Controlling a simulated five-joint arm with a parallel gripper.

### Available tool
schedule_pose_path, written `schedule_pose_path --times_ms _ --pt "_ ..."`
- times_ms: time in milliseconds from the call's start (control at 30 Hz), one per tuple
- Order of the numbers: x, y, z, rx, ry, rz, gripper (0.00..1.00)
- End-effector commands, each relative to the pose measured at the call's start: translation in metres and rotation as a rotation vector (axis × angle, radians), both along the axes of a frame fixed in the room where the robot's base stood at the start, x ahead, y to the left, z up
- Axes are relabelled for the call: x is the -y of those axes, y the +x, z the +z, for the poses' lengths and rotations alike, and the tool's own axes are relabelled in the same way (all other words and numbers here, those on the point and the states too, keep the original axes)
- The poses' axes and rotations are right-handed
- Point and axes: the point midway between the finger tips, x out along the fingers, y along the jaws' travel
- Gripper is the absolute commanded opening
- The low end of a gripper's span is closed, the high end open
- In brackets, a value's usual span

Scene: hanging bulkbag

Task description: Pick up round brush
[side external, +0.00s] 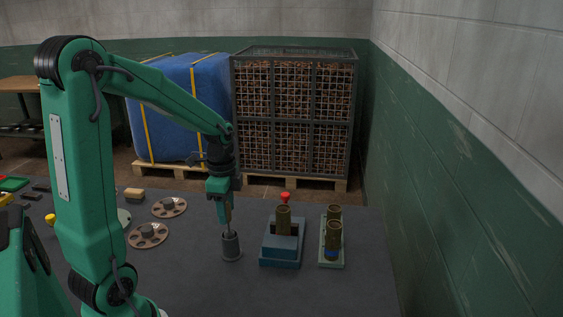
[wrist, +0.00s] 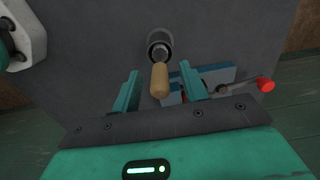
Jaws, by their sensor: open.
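The round brush stands handle-up in a dark grey cup (side external: 231,248). Its light wooden handle (wrist: 159,82) points at the wrist camera, and its lower end is hidden in the cup, which also shows in the wrist view (wrist: 159,38). My gripper (side external: 226,203) points down over the brush. In the wrist view its two green fingers (wrist: 159,72) are apart, one on each side of the handle, with visible gaps. The side view is too small to show how far the fingers reach down the handle.
Right of the cup stand a blue fixture (side external: 282,254) with a brass cylinder and red knob (side external: 285,196), and a pale green tray (side external: 331,262) holding brass cylinders. Two perforated discs (side external: 148,236) lie left. A wall (side external: 460,200) bounds the right side. The front table is clear.

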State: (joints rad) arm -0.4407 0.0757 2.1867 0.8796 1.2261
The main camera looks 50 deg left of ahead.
Motion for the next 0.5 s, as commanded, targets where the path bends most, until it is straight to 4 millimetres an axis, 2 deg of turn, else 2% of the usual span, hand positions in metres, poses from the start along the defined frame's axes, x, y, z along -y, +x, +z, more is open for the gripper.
schedule_pose_path --times_ms 233,500 --pt "0.001 0.0 -0.029 -0.004 -0.002 0.0 0.44" --pt "0.001 0.0 -0.038 0.0 0.0 0.0 0.44"
